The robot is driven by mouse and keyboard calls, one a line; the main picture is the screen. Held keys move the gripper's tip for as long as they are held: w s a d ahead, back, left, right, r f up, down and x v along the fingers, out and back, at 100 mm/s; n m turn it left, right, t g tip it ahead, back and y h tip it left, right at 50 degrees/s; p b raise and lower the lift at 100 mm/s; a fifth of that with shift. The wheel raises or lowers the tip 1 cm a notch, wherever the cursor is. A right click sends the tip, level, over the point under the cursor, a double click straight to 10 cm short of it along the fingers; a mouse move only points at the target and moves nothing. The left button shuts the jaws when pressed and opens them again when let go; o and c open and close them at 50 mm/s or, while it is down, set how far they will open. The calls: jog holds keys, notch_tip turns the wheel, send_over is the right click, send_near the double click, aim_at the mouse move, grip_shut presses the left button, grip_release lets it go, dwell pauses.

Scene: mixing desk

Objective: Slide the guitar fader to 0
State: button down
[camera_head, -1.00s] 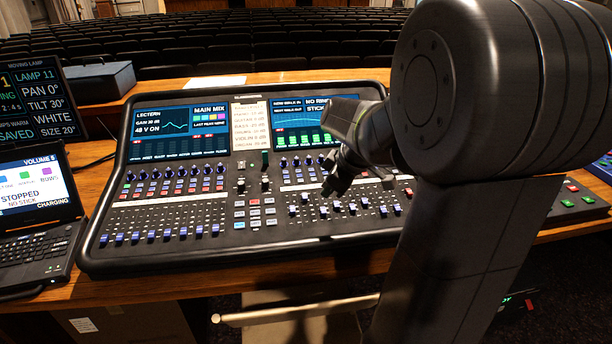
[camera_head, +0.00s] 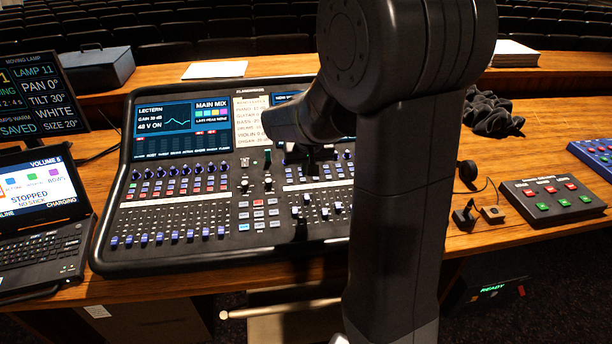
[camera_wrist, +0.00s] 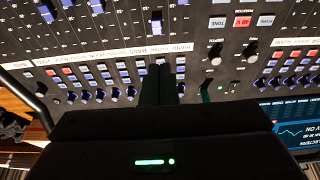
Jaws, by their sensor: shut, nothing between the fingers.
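The mixing desk (camera_head: 170,258) fills the middle of the head view, with banks of blue-capped faders under rows of knobs. My gripper (camera_head: 309,168) is shut and empty over the right bank, near its knob row. In the wrist view the desk shows upside down, and my shut black fingers (camera_wrist: 160,82) point at the strips. Labels such as BASS and PIANO show, but I cannot make out which fader is the guitar's. My arm hides the desk's right end.
A laptop (camera_head: 45,245) and a monitor (camera_head: 38,100) stand to the left of the desk. A button box (camera_head: 550,200), a dark cloth (camera_head: 490,115) and small black items lie to the right. Upright knobs (camera_wrist: 215,53) stand near my fingers in the wrist view.

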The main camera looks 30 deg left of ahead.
aim_at(306, 195)
jog(key=p+x, duration=0.1)
jog(key=x, duration=0.8)
jog(key=shift+w+f, duration=0.1)
jog(key=shift+f, duration=0.2)
jog(key=shift+f, duration=0.1)
jog(key=shift+s+d+f+b, duration=0.15)
jog(key=shift+s+d+b, duration=0.15)
jog(key=shift+b, duration=0.35)
jog(key=shift+s+d, duration=0.15)
jog(key=shift+s, duration=0.1)
